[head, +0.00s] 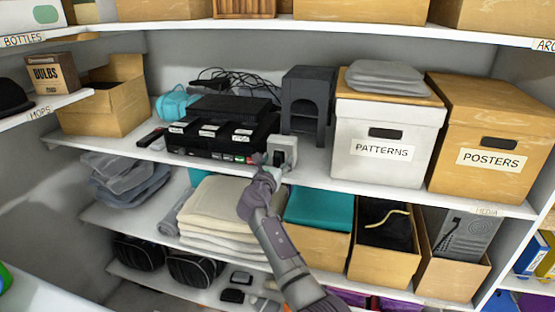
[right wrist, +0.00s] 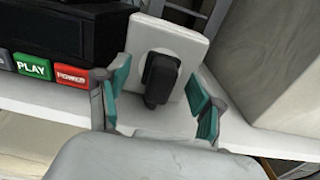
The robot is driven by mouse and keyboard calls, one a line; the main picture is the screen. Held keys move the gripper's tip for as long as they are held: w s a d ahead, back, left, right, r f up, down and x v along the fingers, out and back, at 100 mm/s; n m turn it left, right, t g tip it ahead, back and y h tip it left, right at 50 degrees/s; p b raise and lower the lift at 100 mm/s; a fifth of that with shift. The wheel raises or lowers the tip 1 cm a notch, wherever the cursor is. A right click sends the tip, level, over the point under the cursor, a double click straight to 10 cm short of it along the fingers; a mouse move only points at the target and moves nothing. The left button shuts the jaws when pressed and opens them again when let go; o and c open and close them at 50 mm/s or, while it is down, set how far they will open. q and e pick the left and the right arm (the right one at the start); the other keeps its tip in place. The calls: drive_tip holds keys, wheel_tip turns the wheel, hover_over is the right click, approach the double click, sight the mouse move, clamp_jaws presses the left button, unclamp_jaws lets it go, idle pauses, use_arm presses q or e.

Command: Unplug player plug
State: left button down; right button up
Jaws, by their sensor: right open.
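The black plug (right wrist: 160,78) sits in a pale wall-type socket (right wrist: 185,38) that stands on the shelf. The socket also shows in the head view (head: 284,147), just right of the black player (head: 215,125). My right gripper (right wrist: 160,98) is open, with one teal-padded finger on each side of the plug. The fingers look apart from the plug. In the head view my right gripper (head: 272,165) is in front of the socket and hides the plug in part. My left gripper is not in view.
The player's green PLAY button (right wrist: 33,65) and red POWER button (right wrist: 71,76) are left of the gripper. A white PATTERNS box (head: 385,140) stands right of the socket. Folded blankets (head: 222,215) lie on the shelf below.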

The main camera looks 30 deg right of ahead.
sight(276, 162)
idle(0.5)
clamp_jaws()
drive_tip(key=shift+p, duration=0.3)
drive_tip(key=shift+a, duration=0.15)
drive_tip(key=shift+p+v, duration=0.6)
drive_tip(key=shift+v, duration=0.25)
drive_tip(key=shift+s+a+p, duration=0.25)
drive_tip(key=shift+s+p, duration=0.1)
drive_tip(key=shift+p+v, duration=0.85)
drive_tip(key=shift+v, duration=0.8)
